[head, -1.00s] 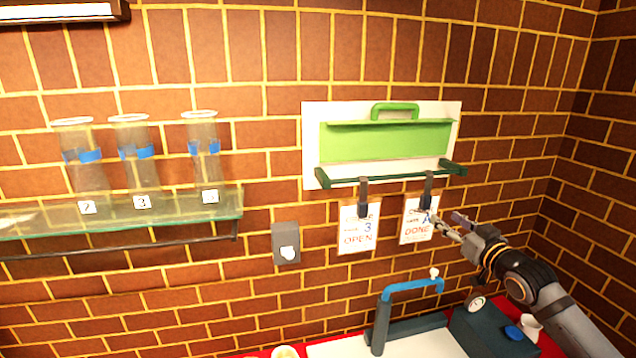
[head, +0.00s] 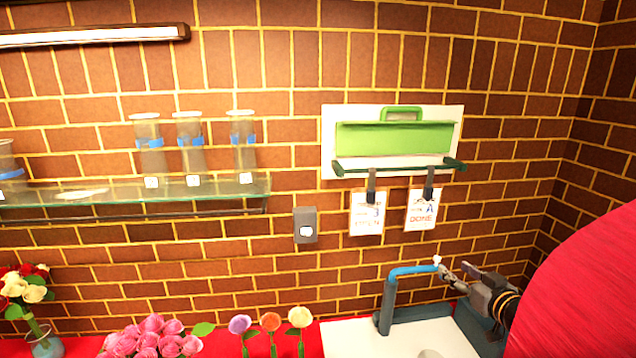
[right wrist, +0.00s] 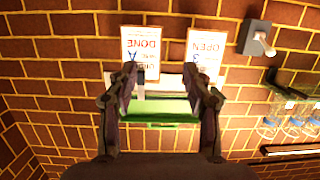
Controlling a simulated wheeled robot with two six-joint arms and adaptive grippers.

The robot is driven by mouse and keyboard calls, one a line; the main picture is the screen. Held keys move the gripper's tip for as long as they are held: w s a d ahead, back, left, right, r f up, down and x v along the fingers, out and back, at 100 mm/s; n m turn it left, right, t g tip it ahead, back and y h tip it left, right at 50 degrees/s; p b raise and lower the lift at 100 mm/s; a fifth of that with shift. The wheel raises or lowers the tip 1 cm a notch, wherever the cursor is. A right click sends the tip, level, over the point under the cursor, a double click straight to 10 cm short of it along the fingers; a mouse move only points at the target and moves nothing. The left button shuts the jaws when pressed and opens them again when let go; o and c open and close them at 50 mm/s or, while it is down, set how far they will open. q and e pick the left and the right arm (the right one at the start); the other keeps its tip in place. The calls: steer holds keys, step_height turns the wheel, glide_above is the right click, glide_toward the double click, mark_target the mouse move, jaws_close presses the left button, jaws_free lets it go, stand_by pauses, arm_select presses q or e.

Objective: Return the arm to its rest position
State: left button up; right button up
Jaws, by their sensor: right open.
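My right gripper (head: 454,274) is open and empty in the head view, beside the white tip of the blue tap (head: 414,269); I cannot tell whether they touch. It is below the two hanging cards. Much of the right arm is hidden at the lower right. In the right wrist view its two fingers (right wrist: 160,88) are spread with nothing between them, and the wall appears upside down behind them. The DONE card (head: 421,212) and the OPEN card (head: 367,216) hang from dark clips under the green wall holder (head: 395,138). My left gripper is not in view.
A grey wall switch (head: 305,226) is beside the cards. Pink flowers (head: 150,338) and a vase bouquet (head: 45,347) are at the lower left. A pale board (head: 385,340) lies below the tap.

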steer(key=s+a+f+g+h, duration=0.1)
steer(key=s+a+f+g, duration=0.35)
steer(key=s+f, duration=0.55)
steer(key=s+a+f+g+h, duration=0.1)
steer(key=s+a+f+g, duration=0.35)
steer(key=s+f, duration=0.6)
steer(key=s+f+m+g+h, duration=0.1)
steer(key=s+f+g, duration=0.15)
steer(key=s, duration=0.95)
step_height(320, 180, down, 29)
steer(key=s+d+g+b, duration=0.1)
steer(key=d+g+b, duration=0.1)
steer(key=b, duration=0.3)
arm_select(q)
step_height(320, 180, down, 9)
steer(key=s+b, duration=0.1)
steer(key=b, duration=0.3)
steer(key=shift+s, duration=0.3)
arm_select(e)
steer(key=s+d+f, duration=0.1)
steer(key=s+f, duration=1.8)
steer(key=f, duration=0.3)
steer(key=shift+s+f+m+g, duration=0.3)
steer(key=shift+s+g, duration=0.05)
steer(key=shift+d, duration=0.1)
